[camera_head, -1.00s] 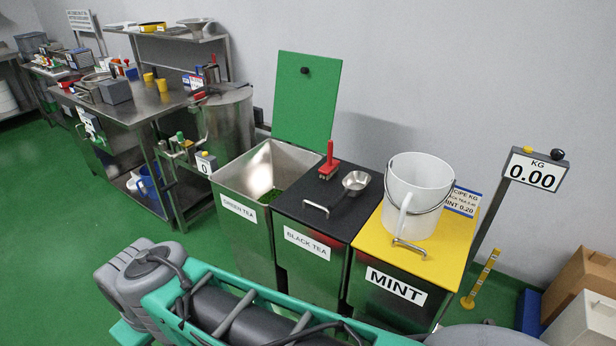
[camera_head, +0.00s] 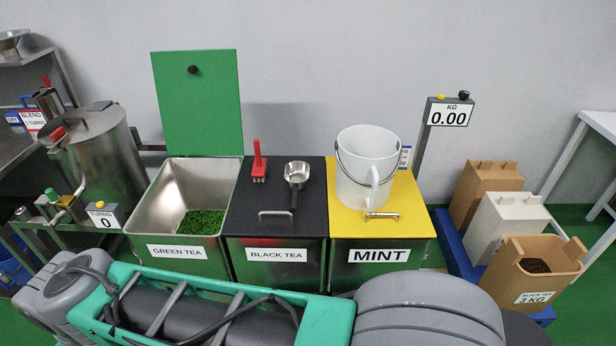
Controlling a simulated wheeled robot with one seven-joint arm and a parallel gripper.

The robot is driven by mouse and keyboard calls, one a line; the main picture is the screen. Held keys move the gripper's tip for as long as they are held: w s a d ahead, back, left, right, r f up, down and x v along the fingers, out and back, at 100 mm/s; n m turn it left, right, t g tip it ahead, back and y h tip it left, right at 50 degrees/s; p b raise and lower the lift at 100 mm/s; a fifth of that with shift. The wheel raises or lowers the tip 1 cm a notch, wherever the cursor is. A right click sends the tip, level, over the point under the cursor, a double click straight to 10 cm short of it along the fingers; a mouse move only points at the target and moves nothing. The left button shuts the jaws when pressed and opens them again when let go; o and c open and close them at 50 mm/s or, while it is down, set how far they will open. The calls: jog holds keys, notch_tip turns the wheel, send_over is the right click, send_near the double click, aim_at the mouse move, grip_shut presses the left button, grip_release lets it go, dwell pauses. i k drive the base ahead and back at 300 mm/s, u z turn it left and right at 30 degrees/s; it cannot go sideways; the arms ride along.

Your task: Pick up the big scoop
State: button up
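A metal scoop (camera_head: 297,173) with a black handle lies on the black lid of the black tea bin (camera_head: 270,216). Its bowl points away from me and its handle points toward me. I see no second scoop to compare sizes. My arm crosses the bottom of the view, in front of the bins. My gripper is not in view.
The green tea bin (camera_head: 150,209) is open, with green leaves inside. A white bucket (camera_head: 366,165) stands on the yellow mint lid (camera_head: 413,225). A scale display (camera_head: 448,113) reads 0.00. Boxes (camera_head: 499,229) stand on a blue base at right.

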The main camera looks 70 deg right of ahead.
aim_at(296, 173)
jog(key=z, duration=1)
jog(key=i, duration=0.95)
jog(key=z, duration=0.9)
